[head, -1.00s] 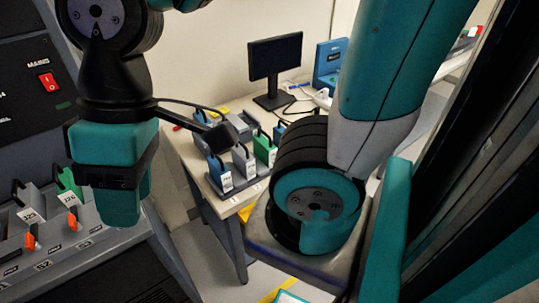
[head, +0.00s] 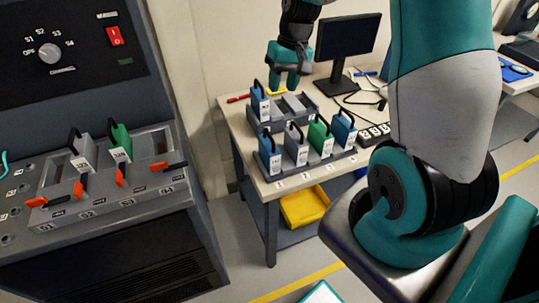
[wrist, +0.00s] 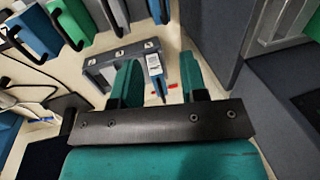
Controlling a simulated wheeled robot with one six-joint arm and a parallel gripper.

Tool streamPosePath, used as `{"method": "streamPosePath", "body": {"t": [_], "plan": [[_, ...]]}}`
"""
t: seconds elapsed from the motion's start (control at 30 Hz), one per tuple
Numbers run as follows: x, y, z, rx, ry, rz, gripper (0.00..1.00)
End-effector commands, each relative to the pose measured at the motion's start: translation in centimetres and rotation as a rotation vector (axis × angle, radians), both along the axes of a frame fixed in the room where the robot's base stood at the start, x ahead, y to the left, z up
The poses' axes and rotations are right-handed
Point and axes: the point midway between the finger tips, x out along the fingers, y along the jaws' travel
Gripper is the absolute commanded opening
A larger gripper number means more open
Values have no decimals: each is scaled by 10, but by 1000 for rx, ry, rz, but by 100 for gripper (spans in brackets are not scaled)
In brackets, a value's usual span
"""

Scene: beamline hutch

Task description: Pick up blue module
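My gripper (head: 289,82) is open and empty, above the back of the workbench. Its two teal fingers (wrist: 160,78) point down. A blue module (head: 260,106) with a black handle and white label stands upright at the left end of the rear grey rack (head: 283,122). In the wrist view this blue module (wrist: 156,72) appears between the open fingers, beyond their tips and apart from them. Two more blue modules stand in the front rack, one at its left end (head: 270,158) and one at its right (head: 343,132).
The front rack also holds a grey module (head: 296,148) and a green module (head: 319,141). A monitor (head: 347,42) stands behind. A yellow bin (head: 304,206) sits under the workbench (head: 238,130). The control console (head: 90,230) at left holds grey and green modules.

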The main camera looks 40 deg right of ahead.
Motion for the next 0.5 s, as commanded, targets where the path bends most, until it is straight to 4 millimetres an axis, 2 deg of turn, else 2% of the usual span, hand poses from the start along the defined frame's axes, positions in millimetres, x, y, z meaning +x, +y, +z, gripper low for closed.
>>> {"method": "streamPosePath", "body": {"t": [0.3, 0.5], "plan": [[2, 13, -66, 3, 9, 1, 40], [5, 20, -102, 1, 6, 1, 40]]}}
